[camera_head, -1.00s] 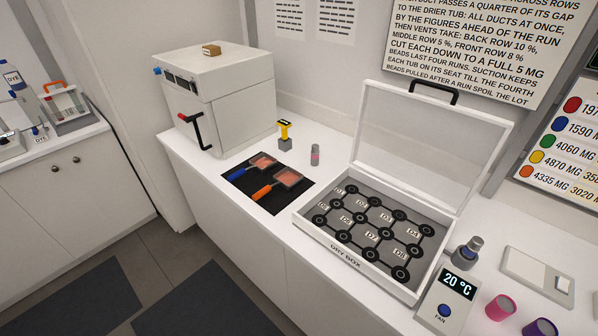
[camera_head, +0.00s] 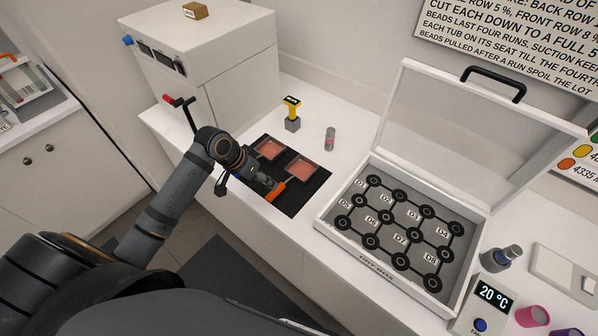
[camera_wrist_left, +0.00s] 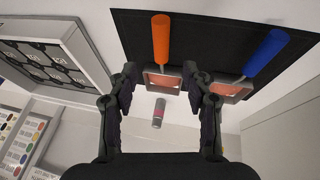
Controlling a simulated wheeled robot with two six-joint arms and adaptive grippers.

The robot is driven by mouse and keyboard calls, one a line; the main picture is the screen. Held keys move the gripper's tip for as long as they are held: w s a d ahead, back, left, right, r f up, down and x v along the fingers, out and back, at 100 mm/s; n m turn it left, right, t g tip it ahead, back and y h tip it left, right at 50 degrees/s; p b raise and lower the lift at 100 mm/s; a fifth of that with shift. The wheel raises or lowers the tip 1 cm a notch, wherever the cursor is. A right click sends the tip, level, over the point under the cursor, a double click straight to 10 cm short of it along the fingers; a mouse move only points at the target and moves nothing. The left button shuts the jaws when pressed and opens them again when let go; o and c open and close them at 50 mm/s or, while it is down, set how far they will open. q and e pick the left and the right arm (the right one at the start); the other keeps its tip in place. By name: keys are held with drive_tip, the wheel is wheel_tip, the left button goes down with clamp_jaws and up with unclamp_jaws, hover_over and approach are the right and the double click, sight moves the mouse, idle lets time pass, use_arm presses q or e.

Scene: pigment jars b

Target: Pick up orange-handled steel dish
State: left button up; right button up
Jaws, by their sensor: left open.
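The orange-handled steel dish (camera_head: 302,168) lies on the black mat (camera_head: 296,205), its pan holding a reddish layer and its orange handle (camera_head: 277,190) pointing toward the front. My left gripper (camera_head: 268,183) is over the mat beside that handle. In the left wrist view my left gripper (camera_wrist_left: 160,80) is open and empty, and the orange-handled dish (camera_wrist_left: 160,40) shows beyond and between its fingers. My right gripper is out of view.
The open dry box (camera_head: 330,232) with black ring seats stands right of the mat. A small grey jar (camera_head: 330,138) and a yellow-topped tool (camera_head: 292,112) stand behind the mat. A white cabinet oven (camera_head: 240,75) with a lever is at the left.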

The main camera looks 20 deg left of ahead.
sight(276, 192)
use_arm(q)
drive_tip(key=x, duration=0.4)
drive_tip(key=shift+w+f, duration=0.1)
drive_tip(key=shift+f, duration=0.05)
drive_tip(key=shift+f+p, duration=0.1)
drive_tip(key=shift+p, duration=0.25)
drive_tip(key=x, duration=0.1)
drive_tip(key=p+x, duration=0.1)
drive_tip(key=x, duration=0.2)
drive_tip(key=shift+s+d+f+p, duration=0.1)
drive_tip(key=shift+s+f+p, duration=0.2)
drive_tip(key=shift+p, duration=0.1)
drive_tip(key=shift+w+f, duration=0.2)
drive_tip(key=shift+s, duration=0.1)
drive_tip(key=c, duration=0.8)
clamp_jaws()
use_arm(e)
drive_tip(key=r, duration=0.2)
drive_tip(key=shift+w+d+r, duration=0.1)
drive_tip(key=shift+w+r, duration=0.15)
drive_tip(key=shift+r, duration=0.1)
use_arm(q)
drive_tip(key=shift+r, duration=0.1)
